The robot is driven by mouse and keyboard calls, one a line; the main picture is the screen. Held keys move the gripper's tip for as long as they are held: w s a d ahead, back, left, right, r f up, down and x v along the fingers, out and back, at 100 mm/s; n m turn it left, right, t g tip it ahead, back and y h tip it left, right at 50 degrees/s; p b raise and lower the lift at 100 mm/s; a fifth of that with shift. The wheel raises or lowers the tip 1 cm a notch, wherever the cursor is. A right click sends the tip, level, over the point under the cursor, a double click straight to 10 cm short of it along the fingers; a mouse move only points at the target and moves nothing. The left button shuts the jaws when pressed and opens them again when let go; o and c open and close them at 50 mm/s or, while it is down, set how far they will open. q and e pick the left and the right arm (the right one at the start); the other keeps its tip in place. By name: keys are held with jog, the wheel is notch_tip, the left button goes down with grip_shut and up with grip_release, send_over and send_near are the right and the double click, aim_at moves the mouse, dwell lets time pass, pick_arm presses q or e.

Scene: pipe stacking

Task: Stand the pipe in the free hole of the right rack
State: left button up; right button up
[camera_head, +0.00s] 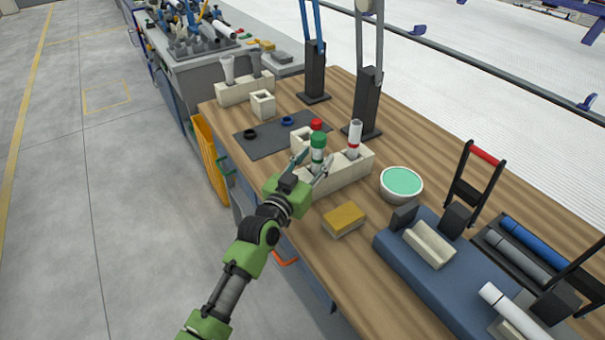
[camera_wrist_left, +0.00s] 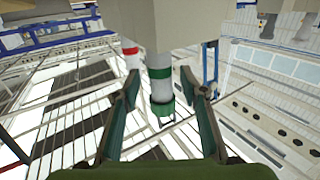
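A white pipe with green bands (camera_head: 318,150) stands upright at the left end of the cream right rack (camera_head: 345,178). Its foot is hidden, so I cannot tell how deep it sits. My left gripper (camera_head: 310,166) is open beside it. In the left wrist view the green-banded pipe (camera_wrist_left: 160,88) lies between the two spread fingers (camera_wrist_left: 160,78), with gaps on both sides. My right gripper is not in view.
Another cream rack (camera_head: 232,95) holds two grey pipes, near a small cream block (camera_head: 263,104). A dark mat (camera_head: 280,132) carries two rings. A green-filled bowl (camera_head: 401,183), yellow sponge (camera_head: 344,219) and tall dark stand (camera_head: 365,110) are close to the right rack.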

pick_arm(q)
jog(key=v, duration=1)
jog(key=s+a+f+n+g+y, duration=0.15)
jog(key=s+a+f+g, duration=0.35)
jog(key=s, duration=0.6)
jog(key=s+a+f+g+y, duration=0.35)
jog(key=s+a+f, duration=0.2)
jog(key=s, duration=0.55)
jog(key=s+a+f+n+g+y, duration=0.1)
jog(key=s+a+f+g+y, duration=0.1)
jog(key=s+a+f+g, duration=0.65)
jog(key=s+d+f+t, duration=0.1)
jog(key=s+d+f, duration=0.15)
jog(key=f, duration=1.05)
jog(key=s+d+f+t, duration=0.1)
jog(key=s+f+t, duration=0.15)
jog(key=f, duration=1.05)
jog(key=s+a+f+g, duration=0.2)
jog(key=s+a+f, duration=0.1)
jog(key=s+f, duration=1.1)
jog(key=s, duration=0.2)
jog(key=shift+s+f, duration=0.3)
jog(key=shift+f, duration=0.1)
